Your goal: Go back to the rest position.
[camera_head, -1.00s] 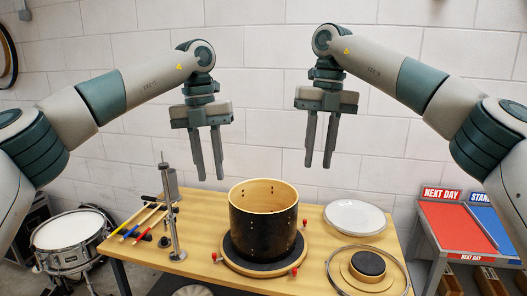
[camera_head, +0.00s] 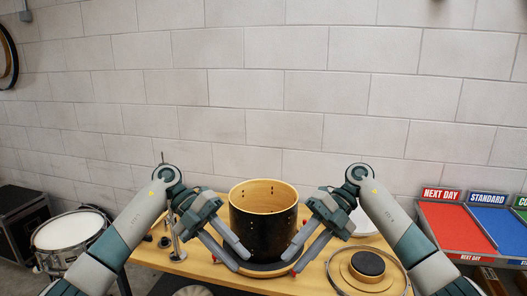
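My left gripper (camera_head: 241,261) comes in from the left and points down and inward. Its two fingers are apart with nothing between them. My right gripper (camera_head: 291,264) mirrors it from the right, also open and empty. The fingertips overlap the lower left and lower right of the black drum shell (camera_head: 263,232) in the picture. I cannot tell whether they touch it. The shell stands upright, its open wooden rim up, on a round base (camera_head: 264,269) on the bench. My grippers partly hide the base.
The wooden bench (camera_head: 313,284) also holds a metal stand (camera_head: 175,240), a white disc (camera_head: 365,222) partly behind my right arm, and a hoop around a round black pad (camera_head: 367,263). A snare drum (camera_head: 68,233) stands left. Red (camera_head: 452,229) and blue (camera_head: 497,226) trays stand right.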

